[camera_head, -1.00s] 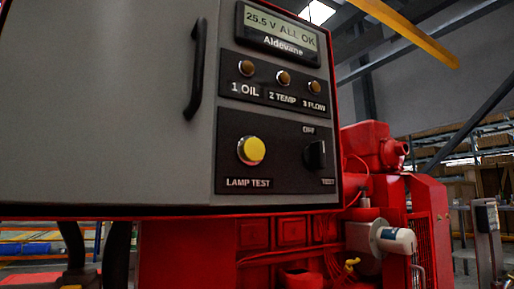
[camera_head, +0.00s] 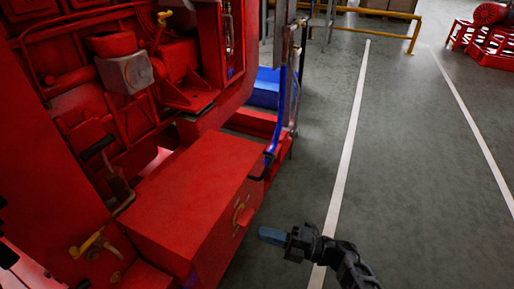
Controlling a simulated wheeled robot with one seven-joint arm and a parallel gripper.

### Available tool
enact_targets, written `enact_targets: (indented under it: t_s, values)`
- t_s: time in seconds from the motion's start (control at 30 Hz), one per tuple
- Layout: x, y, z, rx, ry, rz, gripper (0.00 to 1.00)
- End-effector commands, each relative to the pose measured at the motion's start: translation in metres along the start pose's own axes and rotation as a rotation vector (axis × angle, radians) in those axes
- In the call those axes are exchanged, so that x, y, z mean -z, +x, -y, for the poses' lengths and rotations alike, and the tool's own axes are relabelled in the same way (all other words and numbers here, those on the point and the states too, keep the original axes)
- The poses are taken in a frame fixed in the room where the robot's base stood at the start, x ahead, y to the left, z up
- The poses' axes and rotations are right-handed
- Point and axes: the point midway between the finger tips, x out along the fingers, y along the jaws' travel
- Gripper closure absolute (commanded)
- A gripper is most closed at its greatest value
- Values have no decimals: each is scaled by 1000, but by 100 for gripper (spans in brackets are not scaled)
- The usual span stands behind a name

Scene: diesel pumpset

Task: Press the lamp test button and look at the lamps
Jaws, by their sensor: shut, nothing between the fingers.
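The lamp test button, the lamps and the grey control panel are out of view now. My gripper (camera_head: 272,236) shows at the lower middle, dark with a bluish tip, pointing left. It is shut and empty. It appears just right of a red box (camera_head: 195,195) at the foot of the red pumpset (camera_head: 85,120), over the grey floor. I cannot tell the exact gap to the box.
Yellow-handled valves (camera_head: 87,244) sit at the lower left. A yellow rail (camera_head: 375,12) stands at the back. The grey floor (camera_head: 415,170) on the right is clear, with white lines.

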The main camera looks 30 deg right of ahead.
Motion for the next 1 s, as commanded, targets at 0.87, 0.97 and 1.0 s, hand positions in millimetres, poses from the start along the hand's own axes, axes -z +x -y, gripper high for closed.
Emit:
enact_targets:
  t_s: [0.87,0.97,1.0]
  values:
    - [241,-155,-142,-387,982,734,100]
    - [257,-171,-164,-390,1118,793,100]
    - [263,-177,-172,-389,1166,815,100]
